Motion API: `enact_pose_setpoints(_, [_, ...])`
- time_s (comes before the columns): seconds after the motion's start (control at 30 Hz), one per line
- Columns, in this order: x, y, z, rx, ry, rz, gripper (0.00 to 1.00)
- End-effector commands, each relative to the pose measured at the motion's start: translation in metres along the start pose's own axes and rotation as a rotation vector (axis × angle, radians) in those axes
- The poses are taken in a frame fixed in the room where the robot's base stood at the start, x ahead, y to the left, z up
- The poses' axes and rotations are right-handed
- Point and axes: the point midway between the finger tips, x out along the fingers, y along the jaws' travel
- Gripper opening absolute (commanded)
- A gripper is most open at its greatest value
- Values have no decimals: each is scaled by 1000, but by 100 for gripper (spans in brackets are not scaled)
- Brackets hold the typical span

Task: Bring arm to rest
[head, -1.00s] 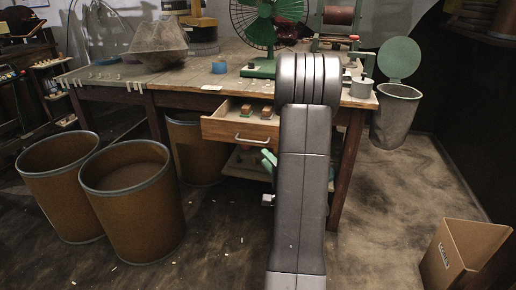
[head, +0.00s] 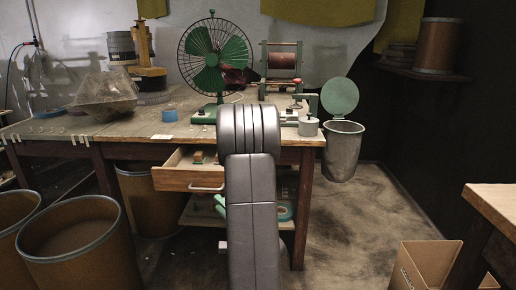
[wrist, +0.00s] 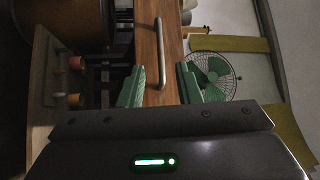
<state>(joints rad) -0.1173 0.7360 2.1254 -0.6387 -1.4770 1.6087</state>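My arm stands in front of the workbench (head: 120,128) in the head view and hides part of it. My gripper (wrist: 162,88) shows in the wrist view with two green fingers spread apart, with nothing held between them. Beyond the fingers are the wooden front (wrist: 172,80) of the drawer and its metal handle (wrist: 160,55); the fingers look apart from the handle. In the head view the drawer (head: 180,179) is pulled open with small items inside, and my arm hides its right end. A green fingertip shows left of my arm; the rest of the gripper is hidden.
A green fan (head: 220,60), a winding device (head: 282,66) and a blue tape roll (head: 169,115) stand on the bench. Brown drums (head: 75,245) stand at left, a lidded metal bin (head: 342,150) at right. A cardboard box (head: 425,268) is at lower right. Floor between is clear.

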Motion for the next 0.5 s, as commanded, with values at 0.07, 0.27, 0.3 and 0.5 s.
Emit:
enact_pose_setpoints(0.07, [18, 0, 2, -2, -4, -4, 31])
enact_pose_setpoints(0.27, [57, 1, 1, -3, -4, -3, 31])
enact_pose_setpoints(0.3, [64, 1, 1, -2, -3, -3, 31])
enact_pose_setpoints(0.5, [92, 1, 1, -1, -2, -2, 31])
